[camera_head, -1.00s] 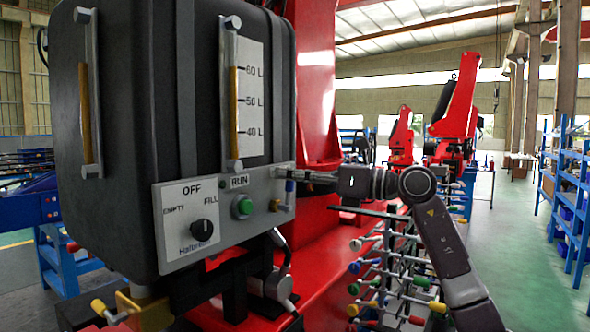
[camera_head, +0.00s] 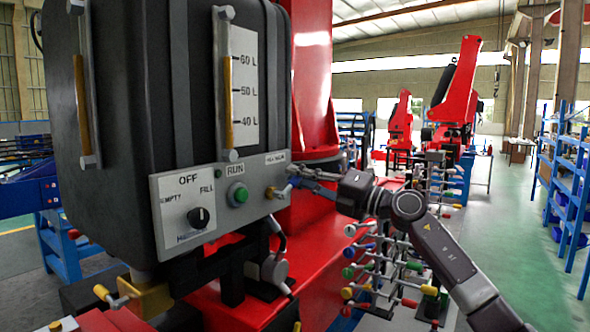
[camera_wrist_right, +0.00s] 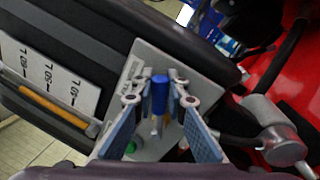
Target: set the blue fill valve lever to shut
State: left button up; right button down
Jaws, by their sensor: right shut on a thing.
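The black tank (camera_head: 120,130) has a grey control panel (camera_head: 222,222) on its lower front. My right gripper (camera_head: 300,177) reaches the panel's right end from the right, tilted. In the right wrist view the blue lever (camera_wrist_right: 159,94) stands between the two fingers of the right gripper (camera_wrist_right: 159,88), which are closed on it. In the head view the fingers largely hide the lever, so its angle is hard to tell there. My left gripper is not in view.
A yellow-tipped lever (camera_head: 270,191) sits just left of the gripper, beside the green RUN button (camera_head: 239,194). The black selector knob (camera_head: 199,217) is further left. A rack of coloured handles (camera_head: 385,265) stands below my right arm. Green floor (camera_head: 530,260) at right is open.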

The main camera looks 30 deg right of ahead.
jog(key=shift+w+d+f+m+t+h+p, duration=0.15)
jog(key=shift+f+m+h+p, duration=0.25)
jog(key=shift+m, duration=0.6)
jog(key=shift+s+d+f+m+t+h+p, duration=0.1)
jog(key=shift+f+m+t+p, duration=0.15)
jog(key=shift+f+m, duration=0.55)
jog(key=shift+w+d+f+m+t+h+p, duration=0.1)
jog(key=shift+d+f+m+h+p, duration=0.2)
jog(key=shift+m, duration=0.9)
jog(key=shift+a+f, duration=0.15)
jog(key=shift+a, duration=0.05)
jog(key=c, duration=1.9)
grip_release()
jog(key=shift+d, duration=0.1)
jog(key=shift+v, duration=6.05)
